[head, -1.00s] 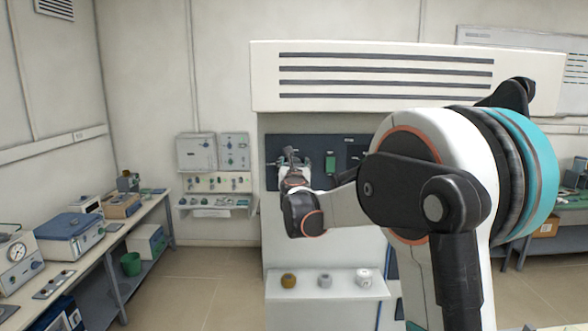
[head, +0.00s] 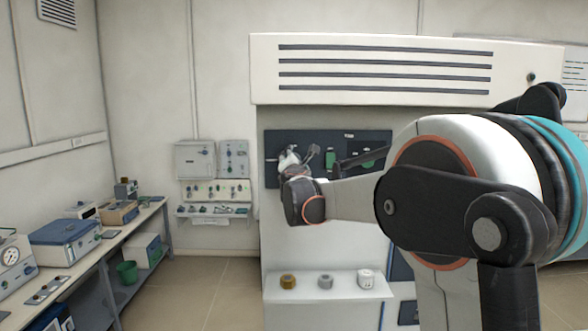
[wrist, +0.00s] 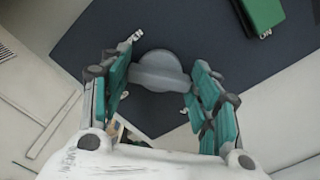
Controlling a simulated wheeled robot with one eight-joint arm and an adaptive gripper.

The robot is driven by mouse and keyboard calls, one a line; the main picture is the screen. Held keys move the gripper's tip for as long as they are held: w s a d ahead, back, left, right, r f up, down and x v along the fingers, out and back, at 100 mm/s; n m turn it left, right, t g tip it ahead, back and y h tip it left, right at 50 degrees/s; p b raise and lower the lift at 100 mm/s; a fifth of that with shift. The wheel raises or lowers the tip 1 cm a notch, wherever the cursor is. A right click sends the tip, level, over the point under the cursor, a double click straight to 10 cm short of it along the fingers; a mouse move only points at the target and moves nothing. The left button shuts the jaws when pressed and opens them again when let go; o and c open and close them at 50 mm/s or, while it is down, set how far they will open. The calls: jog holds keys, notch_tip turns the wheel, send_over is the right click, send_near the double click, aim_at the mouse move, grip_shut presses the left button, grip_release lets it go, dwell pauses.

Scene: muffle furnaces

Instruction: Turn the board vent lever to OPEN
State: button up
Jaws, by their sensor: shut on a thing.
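The dark board (head: 285,142) is on the front of the white furnace housing. In the wrist view the board (wrist: 90,50) lies tilted, and a grey round hub with a short bar, the vent lever (wrist: 160,68), sits between my fingers. My gripper (wrist: 165,82) has its teal-padded fingers on either side of the lever bar and is shut on it. In the head view my gripper (head: 308,158) is at the left part of the board and hides the lever.
A green block (head: 330,159) is on the board right of my gripper; it shows in the wrist view (wrist: 263,12). A shelf (head: 305,294) below bears a brown, a grey and a white piece. A vented hood (head: 385,70) overhangs the board. Benches stand left.

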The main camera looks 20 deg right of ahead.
jog(key=shift+f+m+b, duration=0.15)
jog(key=shift+m+b, duration=1.1)
jog(key=shift+m, duration=2.55)
jog(key=o, duration=1)
jog(key=shift+o, duration=0.2)
jog(key=shift+s, duration=0.1)
jog(key=v, duration=1.1)
jog(key=shift+s, duration=0.4)
jog(key=shift+s+a, duration=0.1)
jog(key=shift+a, duration=0.05)
